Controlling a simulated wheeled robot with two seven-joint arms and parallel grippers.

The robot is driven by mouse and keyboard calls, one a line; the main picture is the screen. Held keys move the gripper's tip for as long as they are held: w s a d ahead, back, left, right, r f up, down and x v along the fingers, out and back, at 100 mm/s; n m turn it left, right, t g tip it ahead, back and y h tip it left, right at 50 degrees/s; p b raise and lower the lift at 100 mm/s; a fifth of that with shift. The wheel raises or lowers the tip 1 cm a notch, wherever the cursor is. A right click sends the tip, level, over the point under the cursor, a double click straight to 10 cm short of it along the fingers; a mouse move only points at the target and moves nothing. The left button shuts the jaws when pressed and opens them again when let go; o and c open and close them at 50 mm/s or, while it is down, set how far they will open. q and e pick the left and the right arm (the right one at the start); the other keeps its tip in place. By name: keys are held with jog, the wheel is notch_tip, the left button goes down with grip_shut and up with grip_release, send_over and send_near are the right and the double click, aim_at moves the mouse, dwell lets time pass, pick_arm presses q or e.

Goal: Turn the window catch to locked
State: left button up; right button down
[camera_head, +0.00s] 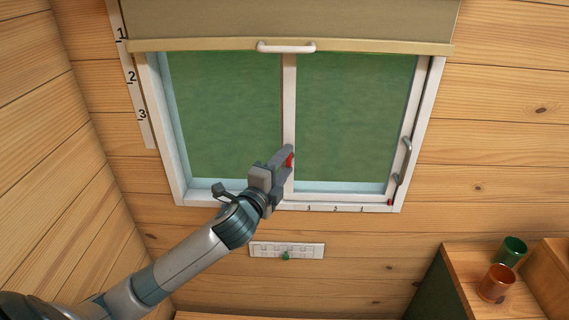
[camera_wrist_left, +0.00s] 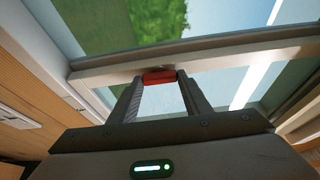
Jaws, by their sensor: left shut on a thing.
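The window (camera_head: 349,120) has two green panes behind a white frame, with a white upright bar (camera_head: 289,90) between them. A small red catch (camera_head: 291,161) sits low on this bar, partly hidden by my gripper. My left gripper (camera_head: 284,157) reaches it from the lower left and is shut on it. In the left wrist view the red catch (camera_wrist_left: 159,77) lies crosswise between the two fingertips (camera_wrist_left: 158,82), against the white bar. Which way the catch is turned cannot be told. My right gripper is not in view.
A grey handle (camera_head: 407,151) and a small grey lever (camera_head: 396,183) with a red mark are on the right frame. A blind (camera_head: 360,22) hangs above. A switch panel (camera_head: 310,251) is below. Green (camera_head: 511,251) and orange (camera_head: 496,283) cups stand lower right.

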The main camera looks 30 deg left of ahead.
pick_arm(q)
jog(key=o, duration=1.1)
jog(key=shift+w, duration=0.1)
jog(key=shift+s+f+b, duration=0.1)
jog(key=shift+s+b, duration=0.35)
jog(key=shift+s, duration=0.3)
jog(key=s+b, duration=0.2)
jog(key=s, duration=0.4)
jog(key=shift+d+b, duration=0.2)
jog(key=shift+b, duration=0.1)
